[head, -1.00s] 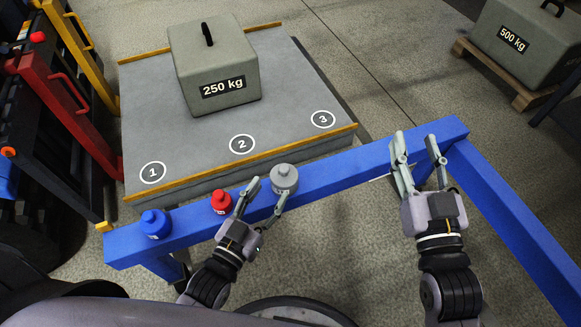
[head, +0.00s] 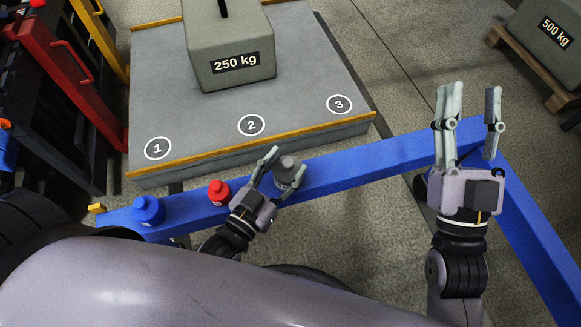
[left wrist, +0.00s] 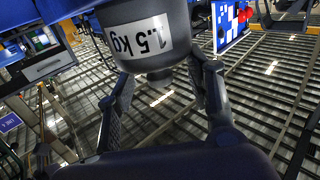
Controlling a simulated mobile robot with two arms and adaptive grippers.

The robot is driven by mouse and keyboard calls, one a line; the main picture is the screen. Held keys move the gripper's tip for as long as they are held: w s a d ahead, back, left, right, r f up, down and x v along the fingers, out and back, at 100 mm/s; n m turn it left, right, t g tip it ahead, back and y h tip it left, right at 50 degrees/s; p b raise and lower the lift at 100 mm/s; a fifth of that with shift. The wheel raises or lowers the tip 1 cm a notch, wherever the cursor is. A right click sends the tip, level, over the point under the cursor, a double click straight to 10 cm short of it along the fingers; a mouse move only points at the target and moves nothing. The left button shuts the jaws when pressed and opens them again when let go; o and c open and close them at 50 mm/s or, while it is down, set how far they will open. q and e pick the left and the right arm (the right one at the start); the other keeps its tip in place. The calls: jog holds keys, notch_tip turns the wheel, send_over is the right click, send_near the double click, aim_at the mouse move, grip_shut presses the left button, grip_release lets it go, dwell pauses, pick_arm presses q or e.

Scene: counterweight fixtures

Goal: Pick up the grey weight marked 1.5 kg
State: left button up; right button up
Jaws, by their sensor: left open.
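The grey weight (head: 287,171) stands on the blue beam, at the right end of the row of small weights. In the left wrist view the grey weight (left wrist: 150,40) shows its "1.5 kg" label upside down. My left gripper (head: 284,166) is open at the grey weight, with one finger to its left and the other over its front right side. In the left wrist view the fingers (left wrist: 160,85) lie either side of its lower part in the picture. I cannot tell whether they touch it. My right gripper (head: 469,98) is open and empty above the beam's right end.
A red weight (head: 218,191) and a blue weight (head: 149,210) stand on the blue beam (head: 370,160) to the left. Behind it is a grey platform (head: 190,125) marked 1, 2, 3, carrying a 250 kg block (head: 232,45). A 500 kg block (head: 540,40) sits on a pallet at the right.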

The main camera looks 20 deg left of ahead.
pick_arm(q)
jog(key=shift+c, duration=0.2)
jog(key=c, duration=1.1)
jog(key=shift+s+f, duration=0.1)
grip_shut()
jog(key=shift+f, duration=0.1)
jog(key=shift+r, duration=0.25)
